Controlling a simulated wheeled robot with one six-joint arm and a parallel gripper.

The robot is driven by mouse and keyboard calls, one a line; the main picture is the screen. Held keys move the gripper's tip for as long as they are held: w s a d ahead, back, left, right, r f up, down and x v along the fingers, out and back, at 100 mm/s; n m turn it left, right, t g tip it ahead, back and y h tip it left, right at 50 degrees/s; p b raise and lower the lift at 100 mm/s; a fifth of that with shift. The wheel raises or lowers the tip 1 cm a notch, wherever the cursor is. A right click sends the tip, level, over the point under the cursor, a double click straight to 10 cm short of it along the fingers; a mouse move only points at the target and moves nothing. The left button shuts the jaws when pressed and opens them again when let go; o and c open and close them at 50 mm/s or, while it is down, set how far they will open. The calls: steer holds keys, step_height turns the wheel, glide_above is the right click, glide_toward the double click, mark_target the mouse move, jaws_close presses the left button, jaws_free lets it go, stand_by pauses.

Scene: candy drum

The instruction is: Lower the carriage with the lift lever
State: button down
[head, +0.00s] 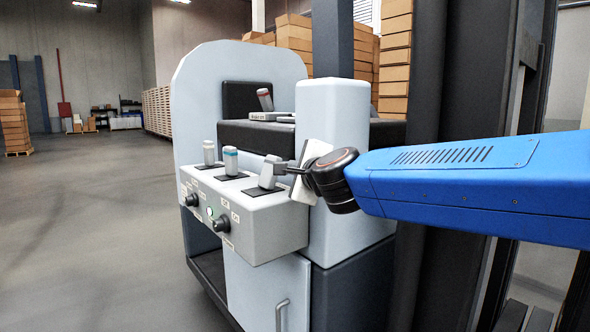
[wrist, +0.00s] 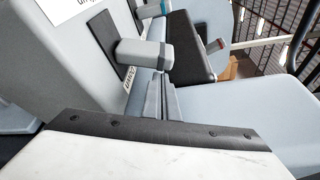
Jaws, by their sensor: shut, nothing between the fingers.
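A grey control panel (head: 255,215) carries a row of levers. The nearest one, a plain grey lever (head: 268,172), rises from a dark slot plate and also shows in the wrist view (wrist: 143,53). Beyond it stand a blue-banded lever (head: 231,160) and a pale lever (head: 209,152). I cannot read which one is marked for lift. My gripper (head: 281,168) is shut and empty, right beside the nearest lever. In the wrist view its fingertips (wrist: 161,98) lie just next to that lever's head; I cannot tell whether they touch. The carriage cannot be made out for certain.
A red-banded lever (head: 265,98) stands behind the black pad (head: 250,134). A tall light-grey housing (head: 340,215) rises close to my gripper. Knobs (head: 222,224) sit on the panel's front. Stacked boxes (head: 396,60) stand behind; the floor at left (head: 80,220) is clear.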

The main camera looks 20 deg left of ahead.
steer(key=shift+w+a, duration=0.2)
stand_by(0.3)
steer(key=shift+s+a+r+n+t+y, duration=0.1)
steer(key=shift+s+a+r+n+t, duration=0.2)
steer(key=shift+s+n, duration=0.25)
steer(key=shift+s+a+r+n+t+y, duration=0.15)
steer(key=shift+s+a+n, duration=0.2)
steer(key=shift+n, duration=0.45)
steer(key=shift+s+a+r+n+t+y, duration=0.1)
steer(key=shift+s+a+r+n+t, duration=0.2)
steer(key=shift+s+n, duration=0.25)
steer(key=shift+w, duration=0.1)
